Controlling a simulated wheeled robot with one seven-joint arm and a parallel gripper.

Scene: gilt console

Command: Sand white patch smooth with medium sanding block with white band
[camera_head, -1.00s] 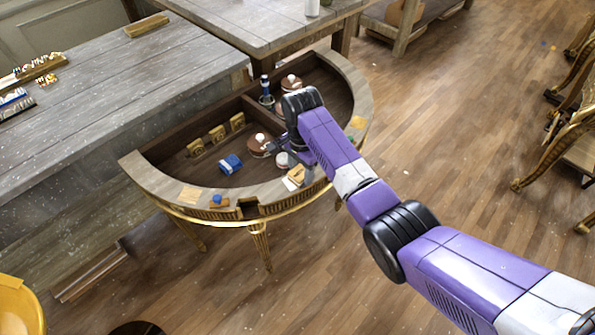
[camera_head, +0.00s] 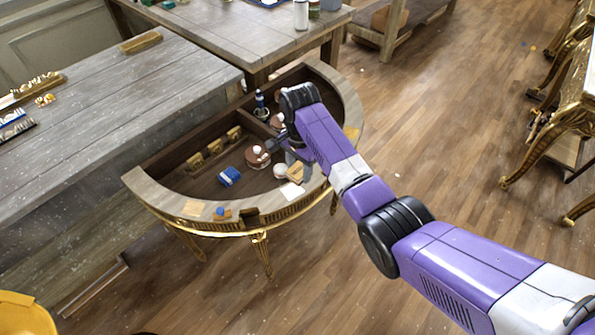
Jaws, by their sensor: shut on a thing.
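The half-round gilt console (camera_head: 345,85) has a pale wooden rim around a dark recessed interior. A white patch (camera_head: 291,191) shows on the front right part of the rim. My gripper (camera_head: 293,160) points down just behind the patch, partly hidden by my purple arm. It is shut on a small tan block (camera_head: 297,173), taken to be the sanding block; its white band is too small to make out. The block is at the patch's far edge; I cannot tell whether it touches the surface.
Inside the console are a blue-and-white object (camera_head: 229,176), a brown round pot (camera_head: 257,156), a white round container (camera_head: 280,171) and a bottle (camera_head: 260,105). A tan square (camera_head: 193,208) and a blue item (camera_head: 220,212) lie on the front rim. Grey tables (camera_head: 110,110) stand behind and left.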

